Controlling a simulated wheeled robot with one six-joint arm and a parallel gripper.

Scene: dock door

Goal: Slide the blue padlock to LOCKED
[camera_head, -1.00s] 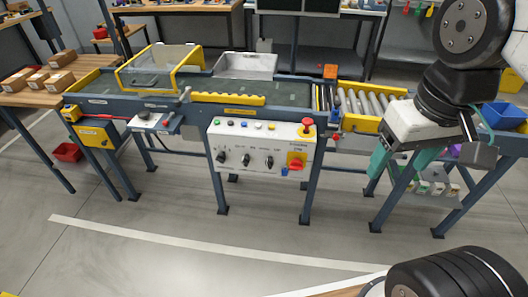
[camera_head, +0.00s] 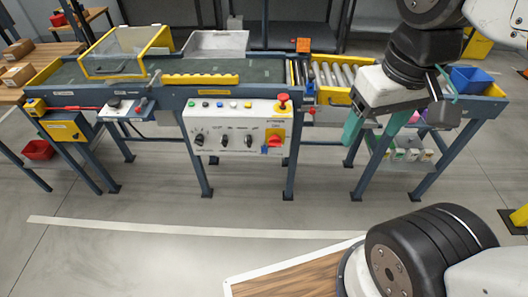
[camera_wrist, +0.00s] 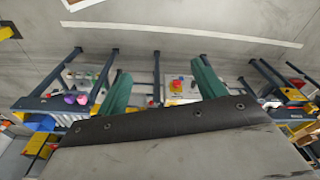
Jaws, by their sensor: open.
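A small blue patch (camera_head: 264,150) sits beside the red rotary switch (camera_head: 274,141) at the lower right of the white control panel (camera_head: 237,143). It may be the blue padlock; it is too small to tell its shape or position. My gripper (camera_head: 361,148) is to the right of the panel in the head view, apart from it, with its two green fingers spread and nothing between them. In the wrist view my gripper (camera_wrist: 160,65) is open, and the red switch on its yellow plate (camera_wrist: 177,86) shows between the fingers, some distance off.
A conveyor bench (camera_head: 225,70) carries the panel on its front. A red mushroom button (camera_head: 283,97) stands on the panel's top right. Rollers (camera_head: 330,76) and a blue bin (camera_head: 470,79) are at the right. The floor (camera_head: 150,207) in front is clear.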

